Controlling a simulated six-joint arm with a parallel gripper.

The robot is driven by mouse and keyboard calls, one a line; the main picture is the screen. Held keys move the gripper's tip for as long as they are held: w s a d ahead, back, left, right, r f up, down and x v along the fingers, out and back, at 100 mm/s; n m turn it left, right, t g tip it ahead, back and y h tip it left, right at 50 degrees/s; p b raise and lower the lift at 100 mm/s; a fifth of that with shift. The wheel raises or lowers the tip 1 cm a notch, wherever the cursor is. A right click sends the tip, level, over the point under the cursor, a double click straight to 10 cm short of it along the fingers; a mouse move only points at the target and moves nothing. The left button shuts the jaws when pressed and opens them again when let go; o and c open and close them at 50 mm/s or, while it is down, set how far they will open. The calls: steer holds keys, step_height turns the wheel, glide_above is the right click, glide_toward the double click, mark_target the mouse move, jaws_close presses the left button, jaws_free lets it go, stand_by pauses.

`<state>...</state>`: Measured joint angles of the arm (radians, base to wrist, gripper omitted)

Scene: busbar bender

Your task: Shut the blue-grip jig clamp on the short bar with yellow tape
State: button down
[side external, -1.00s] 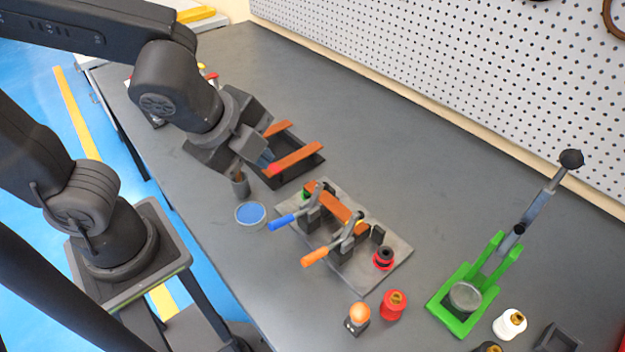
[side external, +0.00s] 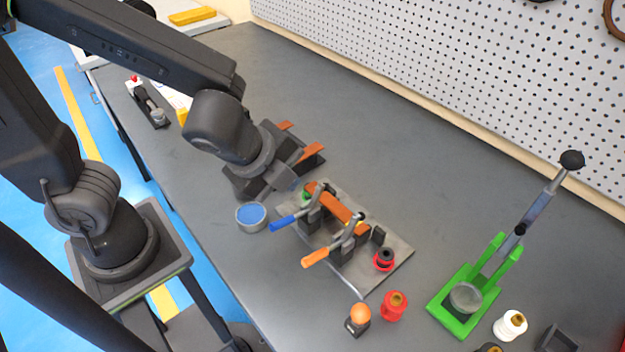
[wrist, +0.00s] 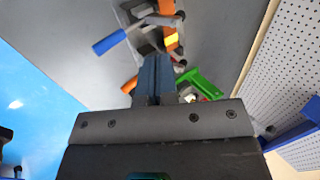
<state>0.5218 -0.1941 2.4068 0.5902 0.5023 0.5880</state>
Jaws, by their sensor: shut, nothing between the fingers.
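The bending jig (side external: 395,262) is a grey plate with two clamps. The blue-grip clamp (side external: 282,223) has its handle sticking out low to the left. It also shows in the wrist view (wrist: 108,42). The orange-grip clamp (side external: 316,256) sits beside it, its handle also out to the left. A copper bar (side external: 332,205) lies across the jig behind the handles; yellow tape (wrist: 170,40) shows on it in the wrist view. My gripper (wrist: 156,62) is shut and empty, close to the jig on its far-left side. Its fingertips are hard to make out in the side view.
A blue-filled round tin (side external: 251,216) stands left of the jig. A dark tray with copper bars (side external: 312,153) lies behind my gripper.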

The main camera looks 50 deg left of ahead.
mark_target(323, 184)
steer(key=w+f, duration=0.4)
steer(key=shift+w+f, duration=0.1)
steer(key=shift+w, duration=0.1)
steer(key=shift+w+f, duration=0.25)
steer(key=shift+w, duration=0.25)
steer(key=shift+w+g, duration=0.5)
steer(key=shift+g, duration=0.3)
steer(key=shift+w+f+g, duration=0.15)
steer(key=shift+w+g, duration=0.25)
steer(key=shift+g, duration=0.2)
steer(key=w+g, duration=0.1)
steer(key=w+f+g, duration=0.1)
steer(key=g, duration=0.2)
steer(key=w+f+g, duration=0.1)
steer(key=g, duration=0.1)
steer(key=shift+w, duration=0.1)
steer(key=g, duration=0.1)
steer(key=w+f+g, duration=0.1)
steer(key=shift+f+g, duration=0.25)
steer(key=shift+g, duration=0.15)
steer(key=shift+f, duration=0.15)
steer(key=shift+w+f, duration=0.1)
steer(key=shift+f, duration=0.1)
